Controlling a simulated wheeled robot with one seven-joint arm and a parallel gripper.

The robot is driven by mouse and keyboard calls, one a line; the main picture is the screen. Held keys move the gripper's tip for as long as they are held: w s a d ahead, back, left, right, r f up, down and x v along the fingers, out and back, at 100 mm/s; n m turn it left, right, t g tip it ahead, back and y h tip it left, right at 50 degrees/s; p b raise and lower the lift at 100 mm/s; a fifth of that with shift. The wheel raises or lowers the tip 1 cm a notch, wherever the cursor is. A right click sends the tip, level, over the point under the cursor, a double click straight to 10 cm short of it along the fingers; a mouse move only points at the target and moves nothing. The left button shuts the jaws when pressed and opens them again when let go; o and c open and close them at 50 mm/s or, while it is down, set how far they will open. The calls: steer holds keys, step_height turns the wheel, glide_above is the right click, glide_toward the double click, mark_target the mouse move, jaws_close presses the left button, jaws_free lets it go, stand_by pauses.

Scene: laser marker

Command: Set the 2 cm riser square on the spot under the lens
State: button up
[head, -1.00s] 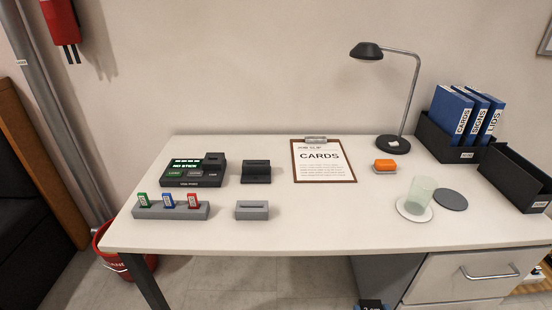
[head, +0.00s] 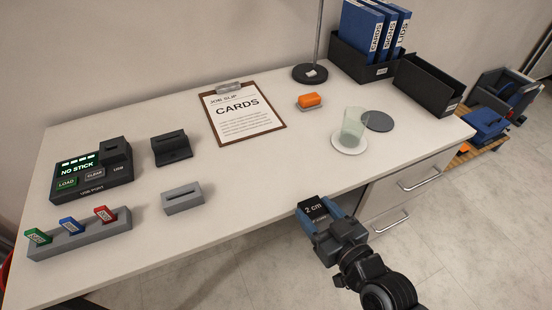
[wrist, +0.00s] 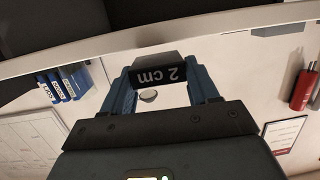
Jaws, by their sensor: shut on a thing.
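The 2 cm riser (head: 315,209) is a dark block with a white "2 cm" label. My gripper (head: 327,217) is shut on it and holds it in front of the desk's front edge, near the drawers. In the wrist view the riser (wrist: 156,75) sits between the two blue fingers, its label upside down. No laser marker lens or spot under it can be made out for certain.
The white desk (head: 245,178) has bare room in its middle. A greenish cup (head: 354,125) on a white coaster stands near the front right edge, beside a dark disc (head: 378,121). Black bins (head: 428,88) stand at the right end. Open floor (head: 470,200) lies right of the drawers.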

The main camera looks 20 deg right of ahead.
mark_target(282, 171)
steer(key=w, duration=0.5)
steer(key=w+p, duration=0.1)
steer(key=w, duration=0.9)
steer(key=shift+w+a+r+p, duration=0.1)
steer(key=shift+w+a+p, duration=0.2)
steer(key=shift+a+p, duration=0.1)
steer(key=shift+w+f, duration=0.2)
steer(key=shift+f, duration=0.15)
steer(key=shift+f, duration=0.2)
steer(key=o, duration=1.2)
steer(key=shift+o, duration=0.2)
steer(key=shift+r, duration=0.1)
